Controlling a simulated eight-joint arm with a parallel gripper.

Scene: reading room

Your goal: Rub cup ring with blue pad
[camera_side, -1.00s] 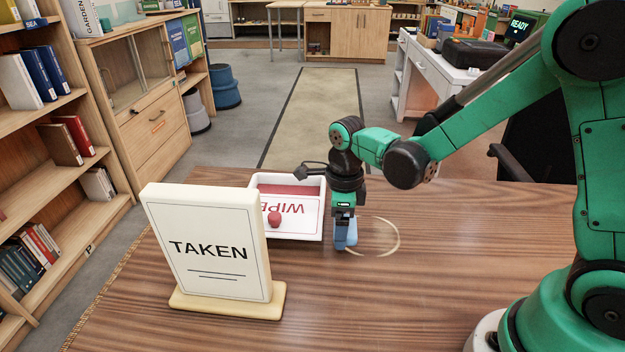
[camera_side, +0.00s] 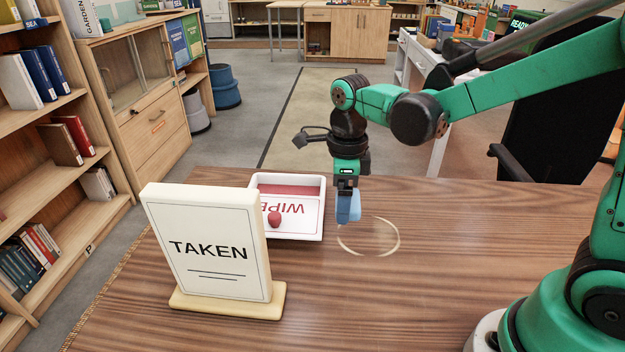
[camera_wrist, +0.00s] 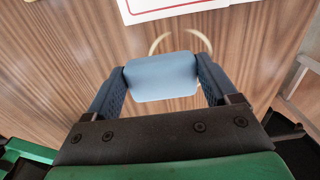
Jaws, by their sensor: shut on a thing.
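My gripper (camera_side: 347,200) is shut on the blue pad (camera_side: 348,208) and holds it above the table. In the wrist view the pad (camera_wrist: 162,77) sits between both fingers of my gripper (camera_wrist: 160,82). The cup ring (camera_side: 398,240) is a pale ring mark on the brown wooden table. The pad is above and to the left of the ring's middle in the side view, apart from the table. In the wrist view the ring (camera_wrist: 208,42) shows beyond the pad, which hides part of it.
A white tray (camera_side: 322,226) marked "WIPE", with a red knob-like thing (camera_side: 274,218) at it, stands left of the ring. A "TAKEN" sign (camera_side: 208,245) stands at the front left. The table (camera_side: 480,230) right of the ring is clear. A black chair (camera_side: 545,120) stands behind.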

